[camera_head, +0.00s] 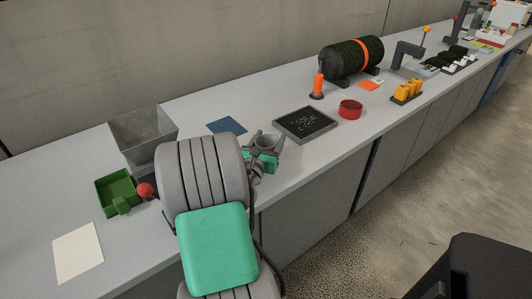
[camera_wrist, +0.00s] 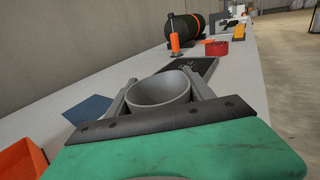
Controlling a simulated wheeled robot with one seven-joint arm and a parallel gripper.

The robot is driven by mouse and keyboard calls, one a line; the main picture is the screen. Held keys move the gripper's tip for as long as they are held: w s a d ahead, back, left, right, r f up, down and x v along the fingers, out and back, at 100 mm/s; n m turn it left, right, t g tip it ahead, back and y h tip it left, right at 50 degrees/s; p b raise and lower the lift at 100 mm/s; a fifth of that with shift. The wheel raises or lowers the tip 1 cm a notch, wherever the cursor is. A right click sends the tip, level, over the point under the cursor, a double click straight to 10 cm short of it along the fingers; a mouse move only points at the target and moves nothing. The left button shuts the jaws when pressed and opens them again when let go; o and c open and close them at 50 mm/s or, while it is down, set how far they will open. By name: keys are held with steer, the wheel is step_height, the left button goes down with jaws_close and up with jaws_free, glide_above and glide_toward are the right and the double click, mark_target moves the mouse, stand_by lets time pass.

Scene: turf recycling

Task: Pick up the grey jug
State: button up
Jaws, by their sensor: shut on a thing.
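The grey jug (camera_wrist: 158,92) is a round, open-topped vessel in the middle of the wrist view. My gripper (camera_wrist: 160,88) has one finger on each side of it and is shut on it. In the head view the jug (camera_head: 266,142) shows just beyond my arm, between the fingers of my gripper (camera_head: 264,146), near the counter's front edge. Its lower part is hidden by my green gripper body, so I cannot tell whether it touches the counter.
A black tray (camera_head: 306,123) lies just beyond the jug, with a red ring-shaped item (camera_head: 351,108) to its right. A blue sheet (camera_head: 227,125) lies behind. A grey hopper (camera_head: 143,132) and green tray (camera_head: 120,188) stand left. An orange bottle (camera_head: 318,86) stands further back.

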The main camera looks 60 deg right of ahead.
steer(key=shift+c, duration=1.4)
steer(key=shift+r, duration=0.35)
step_height(320, 180, up, 3)
steer(key=shift+f+p, duration=0.15)
steer(key=shift+p, duration=0.65)
steer(key=s+a+r+p, duration=0.1)
steer(key=r, duration=0.1)
steer(key=s+a+r+p, duration=0.1)
steer(key=a+r, duration=0.1)
steer(key=a+r+p, duration=0.1)
steer(key=r, duration=0.2)
steer(key=shift+s+a, duration=0.15)
steer(key=shift+s, duration=0.25)
steer(key=s+a+r+p, duration=0.2)
steer(key=s+a, duration=0.3)
steer(key=a, duration=0.2)
steer(key=shift+a+r+p, duration=0.15)
steer(key=shift+r+p, duration=0.2)
